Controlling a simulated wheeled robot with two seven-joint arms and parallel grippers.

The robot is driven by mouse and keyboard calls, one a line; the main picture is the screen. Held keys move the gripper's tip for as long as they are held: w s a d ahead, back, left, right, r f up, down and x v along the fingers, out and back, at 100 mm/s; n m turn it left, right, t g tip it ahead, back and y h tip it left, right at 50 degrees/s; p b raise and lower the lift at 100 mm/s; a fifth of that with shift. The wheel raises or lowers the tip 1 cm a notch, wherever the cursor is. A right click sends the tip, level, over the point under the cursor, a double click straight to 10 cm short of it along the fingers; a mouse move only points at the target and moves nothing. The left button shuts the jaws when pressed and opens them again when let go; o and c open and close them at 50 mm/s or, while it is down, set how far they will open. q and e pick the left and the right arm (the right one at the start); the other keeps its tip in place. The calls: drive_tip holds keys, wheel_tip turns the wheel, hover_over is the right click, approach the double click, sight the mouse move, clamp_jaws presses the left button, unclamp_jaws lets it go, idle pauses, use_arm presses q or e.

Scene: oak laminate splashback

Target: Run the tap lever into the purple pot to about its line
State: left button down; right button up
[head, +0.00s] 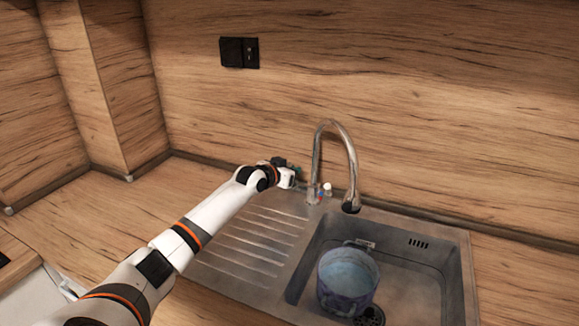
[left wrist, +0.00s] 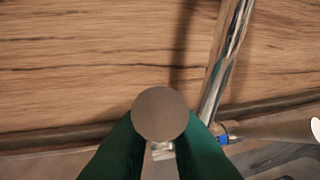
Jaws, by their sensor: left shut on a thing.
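The purple pot (head: 345,290) stands in the sink basin, near the drain, and looks blue-purple. Its inside shows pale blue; I cannot tell a water level or a line. The chrome tap (head: 316,160) arches over the basin, its spout end above and behind the pot. No stream shows below it. My left gripper (head: 291,178) is at the tap's base, on its left side. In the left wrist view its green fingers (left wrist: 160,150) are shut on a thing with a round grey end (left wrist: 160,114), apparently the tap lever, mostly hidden. My right gripper is not in view.
A ribbed drainboard (head: 245,245) lies left of the basin (head: 420,285), under my left arm. A small fitting with blue and white parts (head: 327,189) sits at the tap's right side. A dark socket (head: 239,52) is on the wooden splashback.

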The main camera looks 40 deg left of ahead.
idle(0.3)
use_arm(q)
drive_tip(key=c, duration=1.4)
unclamp_jaws()
drive_tip(key=shift+w, duration=0.1)
drive_tip(key=b+v, duration=0.1)
drive_tip(key=v, duration=1.1)
